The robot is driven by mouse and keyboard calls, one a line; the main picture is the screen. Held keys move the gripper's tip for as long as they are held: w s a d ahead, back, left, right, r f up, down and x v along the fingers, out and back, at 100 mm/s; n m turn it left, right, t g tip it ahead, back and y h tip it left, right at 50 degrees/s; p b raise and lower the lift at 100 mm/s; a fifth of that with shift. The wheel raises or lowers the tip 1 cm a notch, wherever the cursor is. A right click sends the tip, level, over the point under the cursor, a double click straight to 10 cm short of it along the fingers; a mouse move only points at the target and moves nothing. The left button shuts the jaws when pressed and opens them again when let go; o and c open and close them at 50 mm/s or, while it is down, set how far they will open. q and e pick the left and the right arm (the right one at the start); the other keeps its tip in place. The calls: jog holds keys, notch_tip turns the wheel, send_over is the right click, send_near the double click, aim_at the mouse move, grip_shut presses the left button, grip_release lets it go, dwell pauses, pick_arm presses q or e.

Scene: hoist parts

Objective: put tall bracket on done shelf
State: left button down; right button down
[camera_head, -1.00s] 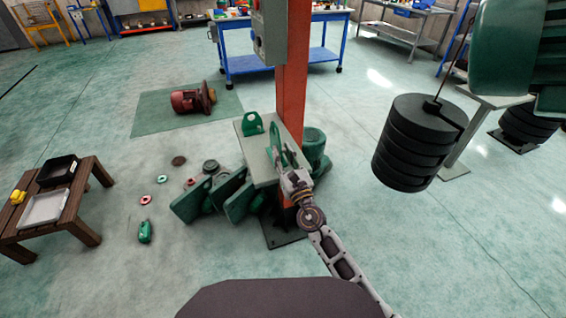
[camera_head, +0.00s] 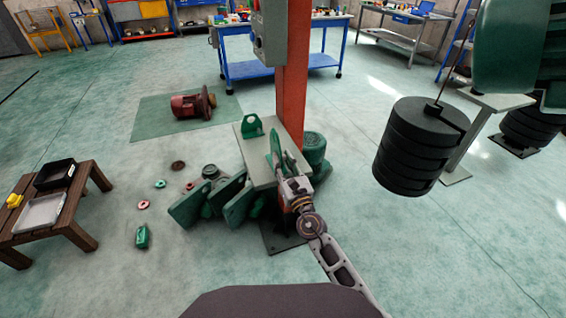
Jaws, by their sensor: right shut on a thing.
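The tall bracket (camera_head: 276,146) is a green upright plate at the right side of the pale shelf (camera_head: 261,176), beside the orange column. My right gripper (camera_head: 287,168) is shut on it from the near side. Whether the bracket's foot touches the shelf is hard to tell, because the gripper covers its lower part. A shorter green bracket (camera_head: 252,126) with a hole stands at the shelf's far left corner. My left gripper is not in view.
The orange column (camera_head: 292,92) rises behind the shelf. Green castings (camera_head: 190,205) lie on the floor left of it. Black stacked weights (camera_head: 420,147) hang at the right. A wooden table (camera_head: 77,213) with trays stands at the left.

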jog(key=shift+r, duration=0.1)
jog(key=c, duration=1.6)
grip_release()
jog(key=o, duration=0.4)
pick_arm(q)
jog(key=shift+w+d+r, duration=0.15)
pick_arm(e)
jog(key=shift+s+d+f, duration=0.2)
jog(key=shift+s, duration=0.3)
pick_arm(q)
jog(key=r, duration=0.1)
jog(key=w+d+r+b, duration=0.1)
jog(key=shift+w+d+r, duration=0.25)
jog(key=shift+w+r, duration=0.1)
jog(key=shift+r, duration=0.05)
pick_arm(e)
jog(key=v, duration=1.1)
